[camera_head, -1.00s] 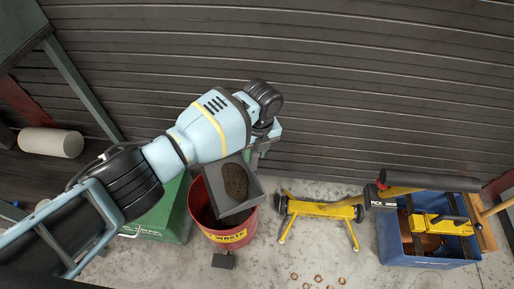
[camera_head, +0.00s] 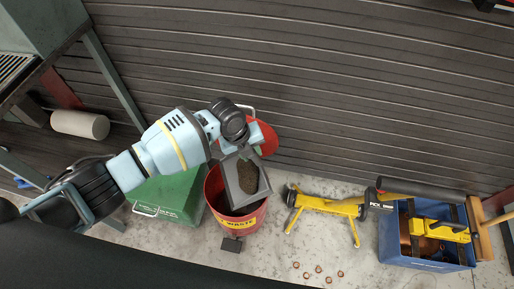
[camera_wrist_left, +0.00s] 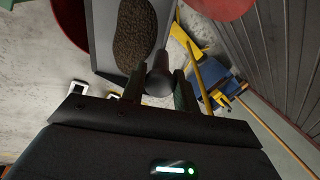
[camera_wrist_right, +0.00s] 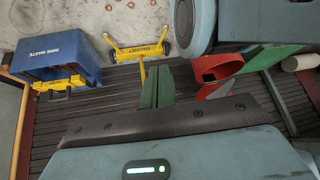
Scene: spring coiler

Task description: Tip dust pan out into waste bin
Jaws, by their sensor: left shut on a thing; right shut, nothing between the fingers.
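The grey dust pan (camera_head: 233,191) is over the mouth of the red waste bin (camera_head: 238,224) in the head view. A dark brown heap of dust (camera_head: 248,177) lies in the pan. My left gripper (camera_head: 245,150) is above and behind the bin, shut on the pan's handle. The left wrist view shows its fingers (camera_wrist_left: 158,92) around the dark handle (camera_wrist_left: 159,72), with the dust (camera_wrist_left: 134,38) in the pan beyond. Much of the bin's inside is hidden by the pan. My right gripper (camera_wrist_right: 157,88) is shut and empty in the right wrist view, apart from the bin (camera_wrist_right: 218,68).
The bin's red lid (camera_head: 267,140) stands open behind it. A green box (camera_head: 172,195) stands left of the bin. A yellow wheeled magnet sweeper (camera_head: 327,205) and a blue wire-waste bin (camera_head: 428,252) are to the right. Several copper-coloured bits (camera_head: 318,268) lie on the floor.

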